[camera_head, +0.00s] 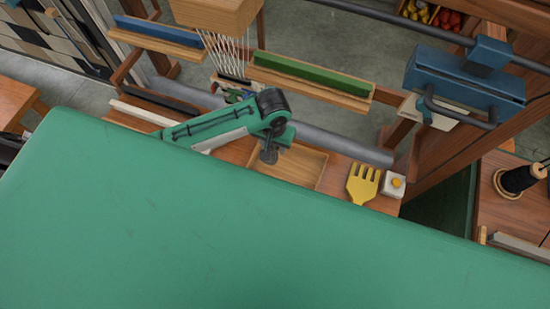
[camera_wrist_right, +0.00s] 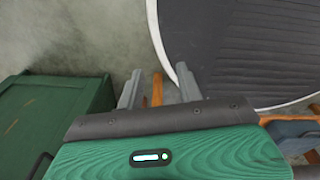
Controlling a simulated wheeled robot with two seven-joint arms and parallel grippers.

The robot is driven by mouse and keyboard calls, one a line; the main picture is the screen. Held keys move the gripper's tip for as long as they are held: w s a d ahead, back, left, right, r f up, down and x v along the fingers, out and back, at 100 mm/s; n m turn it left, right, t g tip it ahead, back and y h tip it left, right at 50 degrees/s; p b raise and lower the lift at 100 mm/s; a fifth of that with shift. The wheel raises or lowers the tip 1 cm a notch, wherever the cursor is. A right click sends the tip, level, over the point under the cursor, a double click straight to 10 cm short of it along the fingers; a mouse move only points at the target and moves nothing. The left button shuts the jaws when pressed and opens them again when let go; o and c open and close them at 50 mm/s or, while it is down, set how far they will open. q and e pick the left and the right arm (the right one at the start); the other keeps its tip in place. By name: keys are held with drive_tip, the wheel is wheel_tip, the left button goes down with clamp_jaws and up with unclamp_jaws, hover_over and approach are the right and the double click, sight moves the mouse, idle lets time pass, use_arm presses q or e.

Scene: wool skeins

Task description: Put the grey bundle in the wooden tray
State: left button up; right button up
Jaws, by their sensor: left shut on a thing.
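The wooden tray (camera_head: 312,174) lies on the bench in the head view, shallow and pale brown. My left gripper (camera_head: 269,155) points down over the tray's left part, and it is shut on a small grey thing, seemingly the grey bundle. The bundle is hardly told apart from the grey fingers, and I cannot tell whether it touches the tray. My right gripper (camera_wrist_right: 158,88) shows in the right wrist view with its two grey fingers apart and nothing between them. It is out of sight in the head view.
A yellow fork-shaped comb (camera_head: 362,184) and a white block with a yellow knob (camera_head: 393,184) lie right of the tray. A loom frame with a green-topped bar (camera_head: 310,75) stands behind. A black spool (camera_head: 520,178) is far right. A green box (camera_wrist_right: 45,115) is beside my right gripper.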

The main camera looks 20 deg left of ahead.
use_arm(q)
wheel_tip(320, 180, down, 11)
drive_tip(key=shift+p, duration=0.35)
drive_tip(key=shift+f, duration=0.15)
drive_tip(key=o, duration=1)
drive_tip(key=shift+c, duration=0.2)
wheel_tip(320, 180, up, 12)
drive_tip(key=shift+r+b, duration=0.15)
drive_tip(key=shift+b, duration=0.25)
